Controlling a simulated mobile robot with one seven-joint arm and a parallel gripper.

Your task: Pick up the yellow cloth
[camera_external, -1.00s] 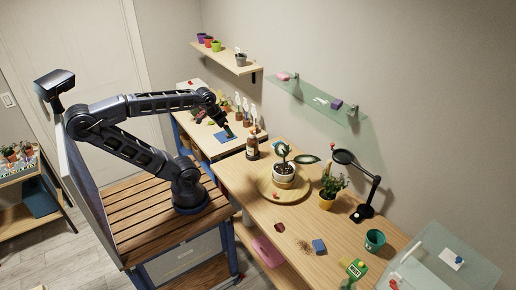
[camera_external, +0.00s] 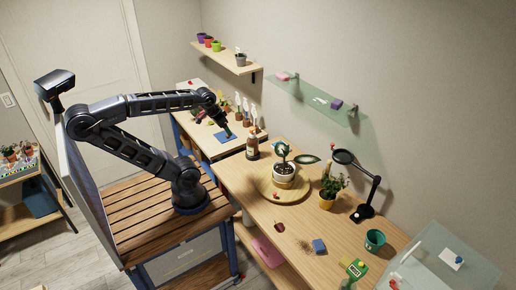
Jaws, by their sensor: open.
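I cannot make out a yellow cloth anywhere in this view. My gripper (camera_external: 229,131) is at the far worktable, low over a flat blue piece (camera_external: 221,138) that lies on the tabletop. The gripper is small and dark here, and its jaws are open. I cannot tell whether it touches the blue piece. My arm hides part of the far table.
Several small plants and tools (camera_external: 243,112) stand just right of my gripper. A pink item (camera_external: 267,251) lies below.

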